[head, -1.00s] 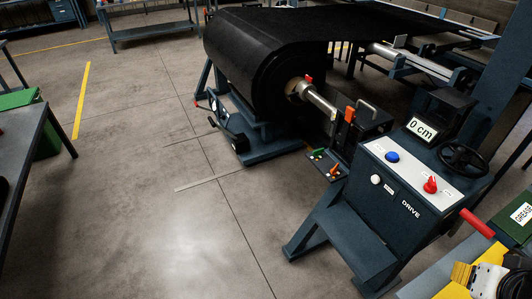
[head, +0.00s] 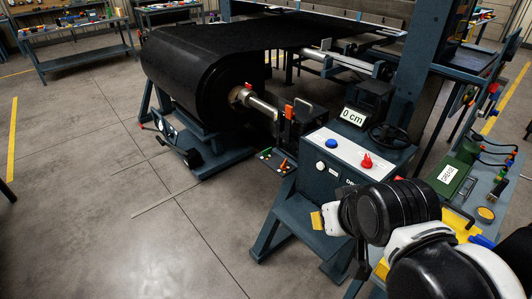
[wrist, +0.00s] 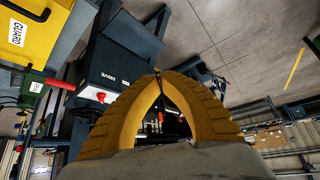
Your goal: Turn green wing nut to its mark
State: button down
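A small green part (head: 265,153), which may be the green wing nut, sits on a low plate beside the roll stand in the head view. It is too small to make out its wings or any mark. An orange part (head: 283,165) stands right by it. My gripper (head: 317,221) shows in the head view as a yellow tip in front of the drive console, well apart from the green part. In the wrist view its two yellow fingers (wrist: 157,73) arch together and meet at the tips, with nothing visible held. The nut cannot be made out there.
The drive console (head: 310,185) has a blue button, a red knob and a handwheel (head: 390,136). The black belt roll (head: 190,90) stands behind left. A yellow guard box (wrist: 30,35) shows in the wrist view. Floor at left is clear.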

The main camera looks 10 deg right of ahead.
aim_at(266, 153)
jog(key=i+j+z, duration=1)
jog(key=j+z, duration=0.2)
jog(key=i+j+z, duration=0.15)
jog(key=j+z, duration=0.15)
jog(key=j, duration=0.15)
jog(key=i+j+z, duration=0.1)
jog(key=j+z, duration=0.2)
jog(key=j, duration=0.15)
